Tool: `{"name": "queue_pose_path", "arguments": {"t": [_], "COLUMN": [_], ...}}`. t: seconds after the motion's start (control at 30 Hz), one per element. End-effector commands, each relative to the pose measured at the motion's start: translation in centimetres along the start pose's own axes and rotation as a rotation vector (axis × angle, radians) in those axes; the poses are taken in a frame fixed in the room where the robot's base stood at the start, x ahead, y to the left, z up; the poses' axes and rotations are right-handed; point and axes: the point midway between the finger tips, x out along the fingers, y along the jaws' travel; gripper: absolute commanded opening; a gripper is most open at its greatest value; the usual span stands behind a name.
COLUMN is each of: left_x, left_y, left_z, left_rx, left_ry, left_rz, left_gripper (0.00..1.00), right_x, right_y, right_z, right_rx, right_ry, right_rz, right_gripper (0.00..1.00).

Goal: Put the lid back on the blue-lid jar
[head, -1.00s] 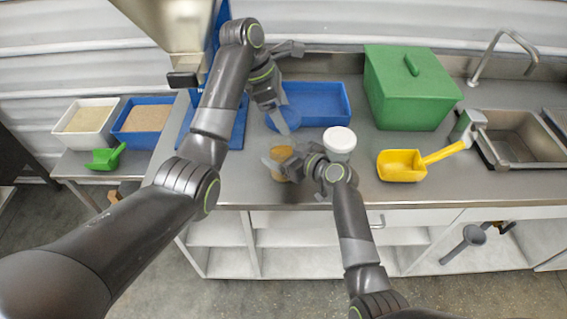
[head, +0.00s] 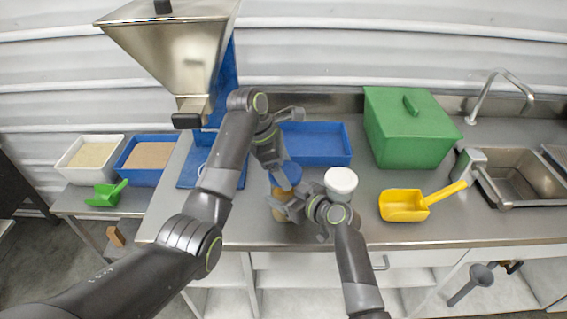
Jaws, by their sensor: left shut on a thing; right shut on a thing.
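The blue lid (head: 289,173) is in my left gripper (head: 281,177), which is shut on it from above. The lid is just over the amber-brown jar (head: 281,197), at or very near its mouth. I cannot tell whether lid and jar touch. My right gripper (head: 285,207) is shut on the jar from the front right and hides much of its side. The jar appears upright on the steel counter (head: 365,215).
A white-lidded jar (head: 341,182) stands close right of my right gripper. A blue tray (head: 325,158) lies behind. A green bin (head: 408,130), yellow scoop (head: 402,206) and sink (head: 525,178) are to the right. A steel hopper (head: 175,50) rises at the left.

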Motion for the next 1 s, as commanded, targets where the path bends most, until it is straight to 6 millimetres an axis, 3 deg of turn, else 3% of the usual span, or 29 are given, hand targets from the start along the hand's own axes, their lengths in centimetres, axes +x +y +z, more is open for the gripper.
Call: {"name": "queue_pose_path", "arguments": {"t": [0.37, 0.7, 1.0], "left_x": [0.0, 1.5, 1.6], "left_y": [0.0, 0.0, 0.0], "left_z": [0.0, -0.7, -0.7], "left_rx": [-0.001, -0.002, -0.001], "left_ry": [0.0, 0.001, 0.0], "left_rz": [0.0, -0.002, 0.0], "left_gripper": [0.55, 0.55, 0.55], "right_x": [0.0, 0.0, 0.0], "right_y": [0.0, 0.0, 0.0], "right_z": [0.1, 0.1, 0.1], "right_rx": [0.0, 0.001, 0.0], "right_ry": [-0.001, -0.001, -0.002], "right_rz": [0.0, 0.0, 0.0], "right_gripper": [0.29, 0.29, 0.29]}}
